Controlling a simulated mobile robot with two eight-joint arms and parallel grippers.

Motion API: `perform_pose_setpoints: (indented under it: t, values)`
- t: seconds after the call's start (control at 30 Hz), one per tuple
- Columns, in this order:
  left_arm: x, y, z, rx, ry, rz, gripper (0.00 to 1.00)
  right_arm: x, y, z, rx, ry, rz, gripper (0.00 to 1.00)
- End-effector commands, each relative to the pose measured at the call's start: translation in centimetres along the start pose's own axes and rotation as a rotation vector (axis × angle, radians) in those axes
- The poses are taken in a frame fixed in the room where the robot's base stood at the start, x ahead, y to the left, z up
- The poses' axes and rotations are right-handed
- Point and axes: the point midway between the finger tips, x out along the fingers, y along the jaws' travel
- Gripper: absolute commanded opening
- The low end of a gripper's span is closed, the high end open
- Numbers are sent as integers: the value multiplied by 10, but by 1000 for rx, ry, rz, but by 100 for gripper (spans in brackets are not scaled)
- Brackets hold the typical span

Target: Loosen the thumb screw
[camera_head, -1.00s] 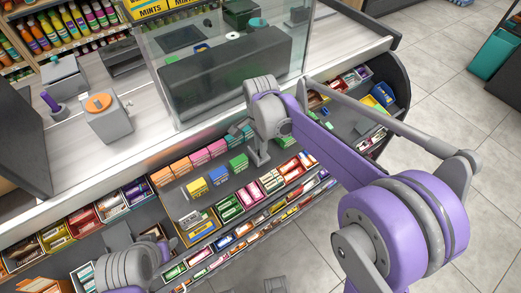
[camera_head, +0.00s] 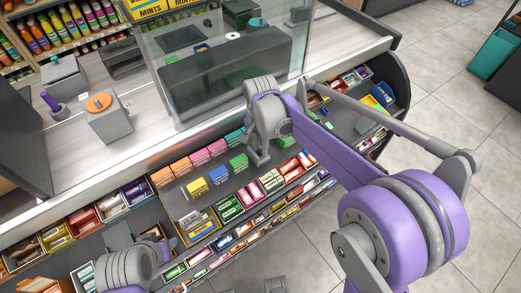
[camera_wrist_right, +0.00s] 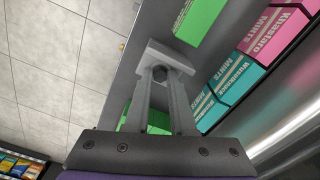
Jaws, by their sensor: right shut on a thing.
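My right gripper (camera_wrist_right: 160,80) fills the middle of the right wrist view. Its two fingers are closed around a small dark round knob, which looks like the thumb screw (camera_wrist_right: 158,73), by a light grey block (camera_wrist_right: 170,56). In the head view the right gripper (camera_head: 258,157) points down at the candy shelf, and its fingertips and the screw are too small to make out. My left arm shows at the bottom left of the head view. Its gripper (camera_head: 118,237) is partly seen there, and its fingers cannot be made out.
Candy boxes (camera_head: 197,187) in several colours stand in rows on the stepped shelf around the right gripper. Green, teal and pink boxes (camera_wrist_right: 228,78) lie close right of the fingers. A glass case (camera_head: 225,70) stands on the counter above. The tiled floor (camera_head: 300,255) in front is clear.

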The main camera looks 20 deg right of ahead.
Motion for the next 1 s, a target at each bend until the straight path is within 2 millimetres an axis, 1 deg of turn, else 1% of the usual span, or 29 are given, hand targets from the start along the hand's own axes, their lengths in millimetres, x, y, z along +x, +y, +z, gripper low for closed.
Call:
perform_pose_setpoints:
  t: [0.03,0.13,0.47,0.63,0.73,0.97,1.0]
  values:
    - [0,0,0,0,0,0,50,0,0,0,-50,0,0,0]
    - [0,0,0,0,0,0,50,0,0,0,-125,0,0,0]
    - [0,0,0,0,0,0,50,0,0,0,-162,0,0,0]
    - [-1,0,0,0,0,0,50,0,0,0,-342,0,0,0]
    - [-1,0,0,0,0,0,50,0,0,0,-417,0,0,0]
    - [-1,0,0,0,0,0,50,0,0,0,-434,0,0,0]
    - [-1,0,0,0,0,0,50,0,0,0,-434,0,0,28]
